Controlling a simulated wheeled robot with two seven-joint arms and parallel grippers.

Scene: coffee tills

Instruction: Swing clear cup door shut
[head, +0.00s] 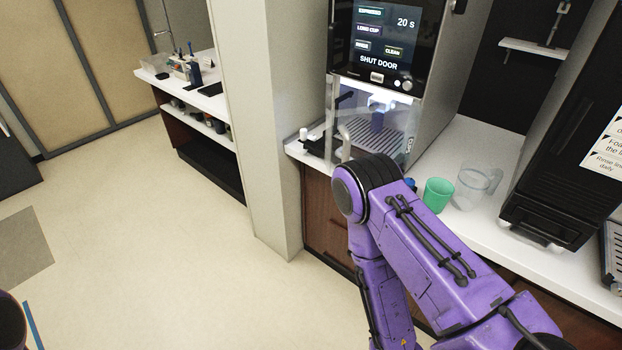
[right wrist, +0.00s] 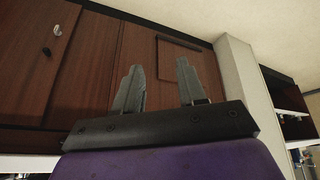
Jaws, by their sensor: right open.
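The coffee machine (head: 435,95) stands on the white counter, its screen (head: 385,40) reading "SHUT DOOR". Its lit cup bay (head: 385,115) shows a slotted tray and a spout. A clear panel with a pale edge, seemingly the cup door (head: 331,112), shows at the bay's left side, with a grey curved handle (head: 345,140) near it. I cannot tell how far it stands open. My right arm reaches up from the lower right; its gripper is hidden in the head view. In the right wrist view my right gripper (right wrist: 156,66) is open and empty, before brown cabinet fronts.
A green cup (head: 438,195) and a clear pitcher (head: 470,190) stand on the counter right of my arm. A black machine (head: 555,150) stands further right. A pale pillar (head: 256,120) rises left of the counter.

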